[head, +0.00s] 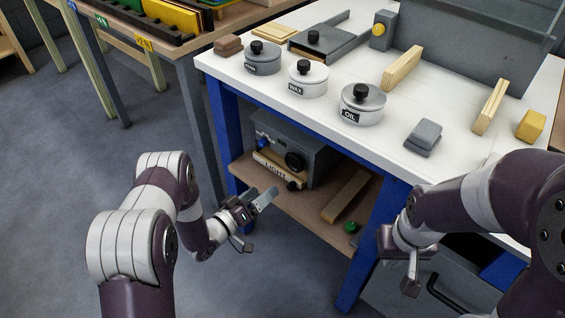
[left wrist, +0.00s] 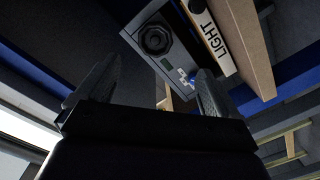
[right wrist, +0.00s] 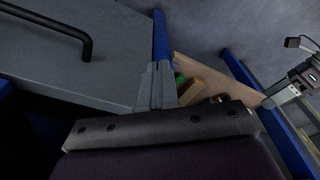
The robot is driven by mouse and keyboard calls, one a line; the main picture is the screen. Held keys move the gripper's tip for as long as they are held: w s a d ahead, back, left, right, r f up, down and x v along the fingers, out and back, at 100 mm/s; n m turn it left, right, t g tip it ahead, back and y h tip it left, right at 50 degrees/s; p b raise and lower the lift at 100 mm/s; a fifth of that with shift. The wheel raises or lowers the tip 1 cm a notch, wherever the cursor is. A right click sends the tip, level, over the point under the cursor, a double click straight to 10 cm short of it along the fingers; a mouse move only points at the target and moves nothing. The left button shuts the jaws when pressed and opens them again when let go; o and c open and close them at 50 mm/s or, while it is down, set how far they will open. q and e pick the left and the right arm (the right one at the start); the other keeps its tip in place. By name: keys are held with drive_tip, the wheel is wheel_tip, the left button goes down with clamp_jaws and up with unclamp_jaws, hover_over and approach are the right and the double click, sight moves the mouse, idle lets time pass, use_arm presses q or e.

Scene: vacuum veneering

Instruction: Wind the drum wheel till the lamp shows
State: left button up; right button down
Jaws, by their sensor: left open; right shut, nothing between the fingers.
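No part is marked as the drum wheel, and I cannot tell which it is. A grey box (head: 318,150) with a round black dial (head: 295,161) sits on the low shelf; the dial also shows in the left wrist view (left wrist: 156,39). A strip labelled LIGHT (head: 273,170) is at the box's lower front, with a blue knob (head: 263,143) near its end. I cannot make out a lit lamp. My left gripper (head: 257,220) is open and empty, in front of the shelf and apart from the box. My right gripper (head: 411,284) is shut and empty beside the bench's right leg.
The white bench top (head: 400,150) carries lidded pots, including WAX (head: 308,80) and OIL (head: 362,105), wooden blocks, and a large grey case (head: 460,45) with a yellow knob (head: 379,30). Blue legs (head: 376,235) flank the shelf. A drawer front (right wrist: 80,60) is near my right gripper. The floor at left is clear.

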sight(293, 163)
use_arm(q)
drive_tip(key=w+d+n, duration=0.2)
drive_tip(key=w+n, duration=0.1)
drive_tip(key=n, duration=0.5)
drive_tip(key=w+d+n+b, duration=0.1)
drive_tip(key=w+d+n, duration=0.1)
drive_tip(key=n, duration=0.6)
drive_tip(key=w+d+r+n+b, duration=0.1)
drive_tip(key=w+d+n, duration=0.2)
drive_tip(key=n, duration=0.5)
drive_tip(key=shift+w+n+t, duration=0.3)
drive_tip(key=shift+w+n, duration=0.1)
drive_tip(key=shift+w, duration=0.25)
drive_tip(key=shift+w+d, duration=0.25)
drive_tip(key=shift+w, duration=0.2)
drive_tip(key=c, duration=1)
